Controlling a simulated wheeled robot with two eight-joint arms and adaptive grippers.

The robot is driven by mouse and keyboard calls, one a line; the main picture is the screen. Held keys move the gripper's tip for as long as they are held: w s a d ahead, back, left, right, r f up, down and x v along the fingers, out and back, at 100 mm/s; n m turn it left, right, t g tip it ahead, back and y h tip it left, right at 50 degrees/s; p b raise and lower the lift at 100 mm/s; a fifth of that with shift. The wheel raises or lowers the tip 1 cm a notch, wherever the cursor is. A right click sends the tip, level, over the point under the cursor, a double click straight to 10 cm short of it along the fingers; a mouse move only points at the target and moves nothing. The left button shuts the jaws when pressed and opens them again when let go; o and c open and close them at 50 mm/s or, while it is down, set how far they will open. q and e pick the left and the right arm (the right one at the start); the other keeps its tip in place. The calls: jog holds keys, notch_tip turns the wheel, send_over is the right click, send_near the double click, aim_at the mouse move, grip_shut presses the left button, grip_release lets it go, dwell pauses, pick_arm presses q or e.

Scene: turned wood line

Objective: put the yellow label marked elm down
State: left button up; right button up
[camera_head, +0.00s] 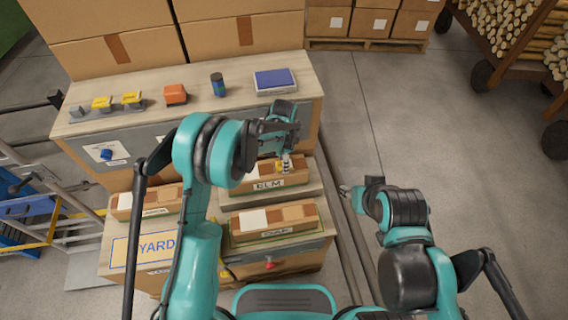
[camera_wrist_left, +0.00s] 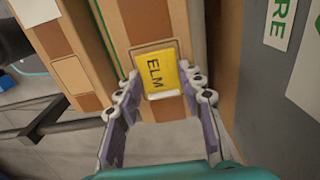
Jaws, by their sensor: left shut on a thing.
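The yellow label marked ELM (camera_wrist_left: 157,68) is between the fingertips of my left gripper (camera_wrist_left: 160,84) in the left wrist view, its lettering turned sideways. In the head view my left gripper (camera_head: 285,163) points down over the box marked ELM (camera_head: 262,184), with a bit of yellow beside its fingers. The fingers are shut on the label. Whether the label touches the box cannot be told. My right gripper (camera_head: 346,191) is to the right of the benches, over the floor; its fingers are too small to read.
On the back bench (camera_head: 150,125) stand two yellow items, an orange block (camera_head: 176,94), a dark blue-green can (camera_head: 218,85) and a blue-topped box (camera_head: 275,81). Another wood-filled box (camera_head: 275,220) is in front of the ELM box. Grey floor lies open to the right.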

pick_arm(q)
jog(key=shift+s, duration=0.1)
jog(key=shift+f, duration=0.1)
jog(key=shift+s+f+b, duration=0.2)
jog(key=shift+f+b, duration=0.25)
jog(key=shift+b, duration=0.1)
jog(key=o, duration=0.7)
jog(key=shift+o, duration=0.2)
jog(key=shift+w+f, duration=0.15)
jog(key=shift+w, duration=0.05)
